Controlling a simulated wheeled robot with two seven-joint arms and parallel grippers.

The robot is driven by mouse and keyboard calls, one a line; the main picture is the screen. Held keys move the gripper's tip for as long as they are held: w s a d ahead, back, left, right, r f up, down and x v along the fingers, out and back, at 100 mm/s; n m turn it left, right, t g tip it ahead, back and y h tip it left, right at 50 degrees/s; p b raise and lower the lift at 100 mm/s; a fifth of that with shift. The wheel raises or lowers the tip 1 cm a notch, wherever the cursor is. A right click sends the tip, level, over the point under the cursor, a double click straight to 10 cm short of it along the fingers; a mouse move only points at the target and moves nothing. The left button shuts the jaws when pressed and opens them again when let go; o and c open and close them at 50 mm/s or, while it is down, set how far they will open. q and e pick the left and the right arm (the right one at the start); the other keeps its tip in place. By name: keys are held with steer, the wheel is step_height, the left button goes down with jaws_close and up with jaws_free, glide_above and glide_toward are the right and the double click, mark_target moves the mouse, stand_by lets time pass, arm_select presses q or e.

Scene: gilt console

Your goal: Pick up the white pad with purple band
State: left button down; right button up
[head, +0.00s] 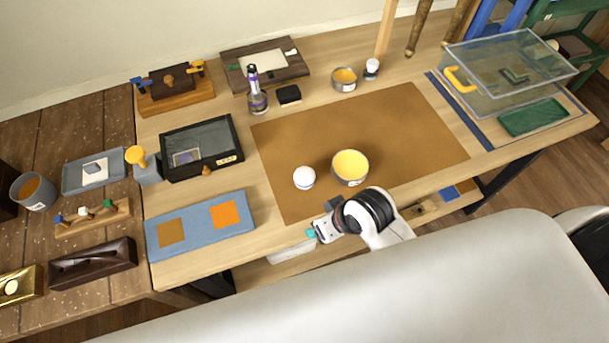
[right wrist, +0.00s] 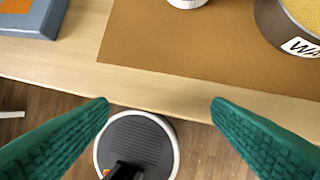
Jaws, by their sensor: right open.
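A small white round-topped item (head: 304,177) stands on the brown mat, left of the tin of yellow stuff; this may be the white pad, but I cannot make out a purple band. Its lower edge shows at the top of the right wrist view (right wrist: 187,3). Another small white-topped item (head: 372,66) stands at the back, beside a tin. My right gripper (head: 312,233) is at the table's front edge, nearer me than the white item and apart from it. In the right wrist view its teal fingers (right wrist: 160,108) are wide apart with nothing between them. My left gripper is not in view.
A tin of yellow stuff (head: 350,168) stands close right of the white item. The brown mat (head: 420,125) is otherwise mostly clear. A black glass-lidded box (head: 201,147) and blue tray (head: 200,224) lie left. A spray bottle (head: 256,92) stands behind; a clear case (head: 505,75) at right.

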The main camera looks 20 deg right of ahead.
steer(key=w+a+r+n+g+y, duration=0.25)
steer(key=w+a+r, duration=0.45)
steer(key=a, duration=0.4)
steer(key=m+g+h, duration=0.1)
steer(key=m+h, duration=0.2)
steer(key=h, duration=0.2)
glide_toward(305, 174)
step_height(305, 174, down, 4)
steer(key=shift+w+a+f+p, duration=0.1)
steer(key=shift+w+a+p, duration=0.1)
steer(key=shift+p, duration=0.3)
steer(key=f, duration=0.1)
steer(key=f+p, duration=0.1)
steer(key=f, duration=0.2)
steer(key=shift+d, duration=0.3)
steer(key=shift+f, duration=0.65)
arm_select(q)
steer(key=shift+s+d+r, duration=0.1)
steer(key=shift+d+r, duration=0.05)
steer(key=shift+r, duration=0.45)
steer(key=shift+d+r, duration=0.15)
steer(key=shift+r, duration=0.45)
arm_select(e)
steer(key=c, duration=1)
